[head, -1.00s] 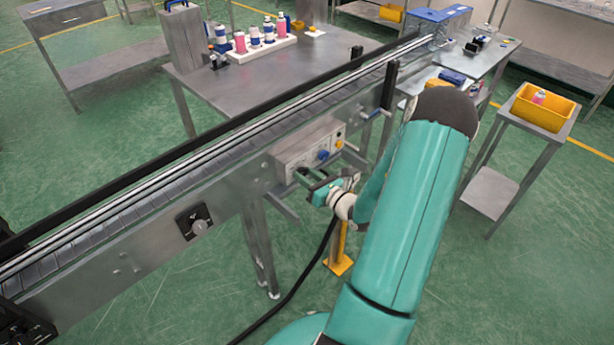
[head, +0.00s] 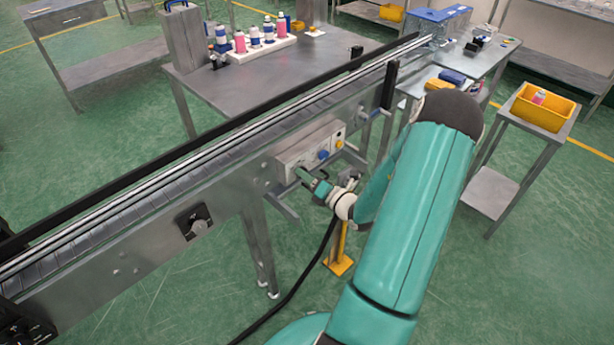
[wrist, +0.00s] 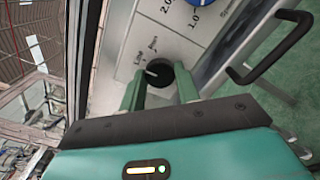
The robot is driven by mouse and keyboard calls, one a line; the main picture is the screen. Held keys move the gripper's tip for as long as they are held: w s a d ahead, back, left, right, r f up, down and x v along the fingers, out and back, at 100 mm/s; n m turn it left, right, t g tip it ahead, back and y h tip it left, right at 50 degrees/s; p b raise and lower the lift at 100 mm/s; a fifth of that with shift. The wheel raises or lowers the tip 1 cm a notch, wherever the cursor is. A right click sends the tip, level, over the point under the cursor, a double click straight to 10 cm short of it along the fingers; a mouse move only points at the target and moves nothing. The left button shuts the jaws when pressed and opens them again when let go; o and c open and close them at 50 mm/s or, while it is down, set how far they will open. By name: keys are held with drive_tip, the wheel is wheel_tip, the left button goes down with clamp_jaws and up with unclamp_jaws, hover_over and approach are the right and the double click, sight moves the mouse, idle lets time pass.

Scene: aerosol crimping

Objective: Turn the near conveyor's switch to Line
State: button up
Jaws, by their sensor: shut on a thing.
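The black switch knob (wrist: 163,82) sits on the pale panel of the near conveyor's control box (head: 310,146), below two printed labels, one reading Line. A white mark on the knob points up and left, roughly toward Line; the exact setting is hard to tell. My gripper (wrist: 160,84) has one green finger on each side of the knob and is shut on it. In the head view my gripper (head: 302,175) reaches the lower left of the box's front, and the switch is hidden there.
A blue knob (head: 323,154) is on the same box, right of my gripper. A black handle (wrist: 285,47) stands out close to the panel. Another dial (head: 198,226) is on the conveyor side (head: 150,245). A yellow bin (head: 545,106) stands at right.

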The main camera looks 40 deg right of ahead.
idle(0.4)
drive_tip(key=o, duration=1)
drive_tip(key=shift+s, duration=0.1)
drive_tip(key=s, duration=1.3)
drive_tip(key=shift+s+d, duration=0.2)
drive_tip(key=shift+s, duration=0.15)
